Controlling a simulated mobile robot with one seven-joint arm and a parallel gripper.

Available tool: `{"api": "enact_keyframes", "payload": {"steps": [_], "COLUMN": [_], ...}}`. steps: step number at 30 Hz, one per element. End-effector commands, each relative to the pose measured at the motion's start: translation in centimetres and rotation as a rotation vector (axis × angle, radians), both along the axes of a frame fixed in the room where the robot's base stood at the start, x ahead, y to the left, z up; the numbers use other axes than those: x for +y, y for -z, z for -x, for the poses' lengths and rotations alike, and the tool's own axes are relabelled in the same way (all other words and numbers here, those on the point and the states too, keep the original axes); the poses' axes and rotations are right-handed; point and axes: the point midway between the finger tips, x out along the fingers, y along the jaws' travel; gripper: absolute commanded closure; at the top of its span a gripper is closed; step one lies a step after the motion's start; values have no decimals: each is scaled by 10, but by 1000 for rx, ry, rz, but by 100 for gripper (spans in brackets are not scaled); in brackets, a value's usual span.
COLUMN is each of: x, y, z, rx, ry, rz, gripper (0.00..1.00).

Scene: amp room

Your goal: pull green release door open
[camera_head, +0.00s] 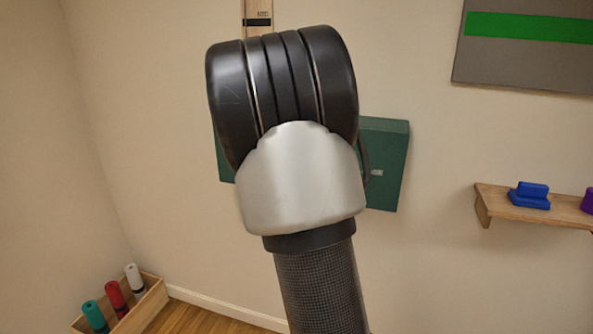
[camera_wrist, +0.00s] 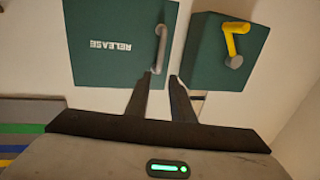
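The green release door (camera_wrist: 120,62) shows in the wrist view as a flat dark-green face with white "RELEASE" lettering upside down. A grey bar handle (camera_wrist: 161,48) stands along its right edge. My gripper (camera_wrist: 162,77) is open, with its two dark fingers apart. The handle's lower end appears just beyond the left fingertip; I cannot tell whether they touch. Nothing shows held between the fingers. In the head view, my arm hides most of the green unit (camera_head: 388,150); a small pale label shows on its visible part. The handle and fingers are hidden there.
A second green box (camera_wrist: 215,60) with a yellow lever (camera_wrist: 233,45) stands right of the door in the wrist view. In the head view, a wooden shelf (camera_head: 527,213) holds blue and purple blocks. A wooden bin (camera_head: 145,308) with several coloured cylinders stands lower left.

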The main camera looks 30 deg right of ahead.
Motion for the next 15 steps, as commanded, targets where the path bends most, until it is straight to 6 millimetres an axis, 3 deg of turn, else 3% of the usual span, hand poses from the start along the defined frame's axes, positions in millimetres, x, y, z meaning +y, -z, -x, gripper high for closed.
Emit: {"api": "enact_keyframes", "payload": {"steps": [5,15], "x": [-16,-62], "y": [-2,-1], "z": [-19,-77], "rx": [-1,-1], "ry": [2,1], "rz": [5,3], "gripper": [78,78]}}
